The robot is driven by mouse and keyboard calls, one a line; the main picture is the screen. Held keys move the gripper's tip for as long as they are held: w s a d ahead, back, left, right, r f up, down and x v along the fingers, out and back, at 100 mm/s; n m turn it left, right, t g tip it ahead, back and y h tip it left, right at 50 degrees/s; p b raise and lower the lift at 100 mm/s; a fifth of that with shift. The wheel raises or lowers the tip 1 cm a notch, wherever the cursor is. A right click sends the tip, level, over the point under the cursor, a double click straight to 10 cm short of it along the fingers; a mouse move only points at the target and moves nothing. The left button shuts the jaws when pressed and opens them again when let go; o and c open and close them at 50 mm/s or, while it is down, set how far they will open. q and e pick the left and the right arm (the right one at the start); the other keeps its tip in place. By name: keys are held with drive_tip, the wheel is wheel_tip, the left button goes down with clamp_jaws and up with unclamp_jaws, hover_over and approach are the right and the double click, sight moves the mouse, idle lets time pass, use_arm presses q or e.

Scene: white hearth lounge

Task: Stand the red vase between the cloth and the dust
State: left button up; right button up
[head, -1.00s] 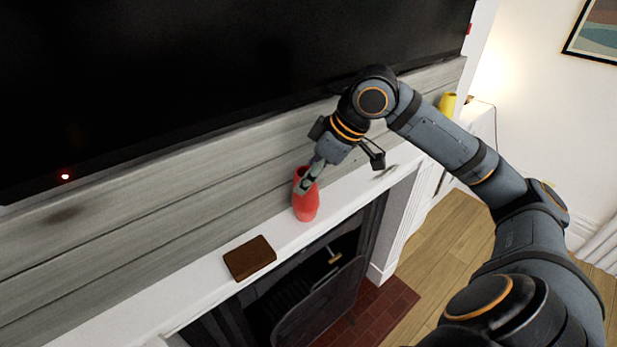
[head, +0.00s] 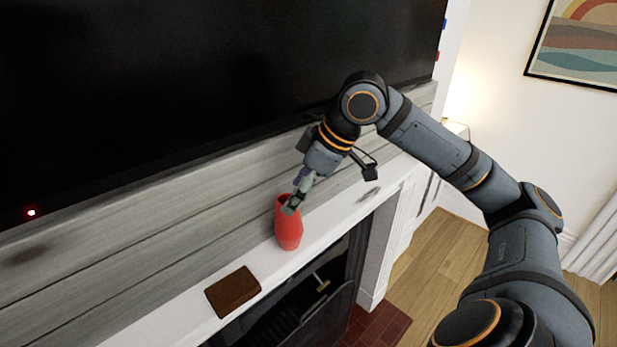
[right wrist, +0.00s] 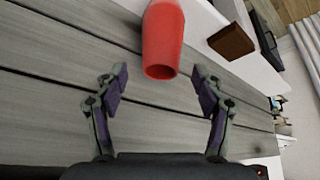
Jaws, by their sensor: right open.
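The red vase (head: 288,228) stands upright on the white mantel, between the folded brown cloth (head: 232,291) on the left and a small grey dust patch (head: 370,196) on the right. My right gripper (right wrist: 160,88) is open and empty. In the right wrist view the vase (right wrist: 164,40) lies ahead, in line with the gap between the fingertips, its mouth towards me. The brown cloth (right wrist: 232,41) shows to its right there. In the head view a finger overlaps the vase's upper part; I cannot tell whether it touches. My left gripper is out of view.
A large black screen (head: 200,90) hangs close above the mantel (head: 170,321), with grey boards (head: 130,250) behind. The fireplace opening (head: 310,295) lies below the mantel's front edge. The mantel is bare left of the cloth.

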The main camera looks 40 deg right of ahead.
drive_tip(key=v, duration=0.8)
drive_tip(key=shift+s+r, duration=0.25)
drive_tip(key=shift+r, duration=0.1)
drive_tip(key=shift+d, duration=0.1)
